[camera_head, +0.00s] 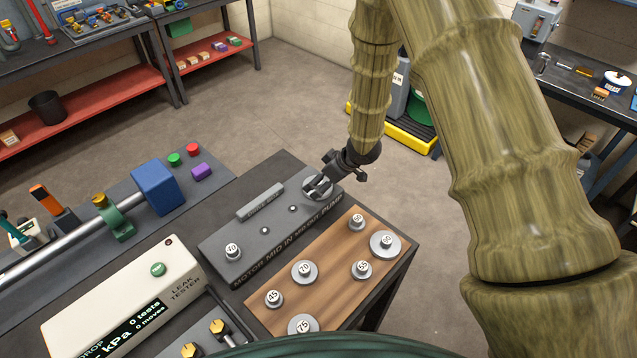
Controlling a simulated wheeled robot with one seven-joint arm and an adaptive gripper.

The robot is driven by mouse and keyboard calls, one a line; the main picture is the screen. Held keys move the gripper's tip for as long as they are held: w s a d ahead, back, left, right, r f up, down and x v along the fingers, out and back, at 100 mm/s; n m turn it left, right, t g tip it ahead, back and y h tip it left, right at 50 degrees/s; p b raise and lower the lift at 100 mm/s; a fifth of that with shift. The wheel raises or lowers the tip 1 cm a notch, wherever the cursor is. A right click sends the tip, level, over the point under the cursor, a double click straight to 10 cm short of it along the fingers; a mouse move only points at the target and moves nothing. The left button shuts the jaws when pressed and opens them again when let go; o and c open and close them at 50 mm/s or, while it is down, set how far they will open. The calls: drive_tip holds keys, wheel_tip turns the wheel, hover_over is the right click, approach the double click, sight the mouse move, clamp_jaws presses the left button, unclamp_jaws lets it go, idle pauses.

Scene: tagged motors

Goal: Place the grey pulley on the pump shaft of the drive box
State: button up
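The drive box (225,266) is a dark grey block on the bench, labelled MOTOR, MID IN, MID OUT and PUMP along its front. My gripper (320,186) points down at its PUMP end. A round light-grey pulley (309,192) shows at the fingertips, over the pump position. The fingers partly cover it, and I cannot tell whether they grip it or whether it is seated. The pump shaft is hidden there. A pulley marked 40 (232,251) sits at the MOTOR end. Two small bare shafts, one mid (265,230) and another (292,208), stand between.
A wooden board (333,296) in front of the box holds several grey numbered pulleys, including 70 (304,271) and 55 (362,269). A cream leak tester (120,290) stands at left. A blue block (157,187) and a long rod (70,242) lie behind it.

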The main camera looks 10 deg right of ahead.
drive_tip(key=b+v, duration=0.1)
drive_tip(key=v, duration=0.8)
drive_tip(key=shift+s+r, duration=0.2)
drive_tip(key=shift+r, duration=0.1)
drive_tip(key=shift+d, duration=0.15)
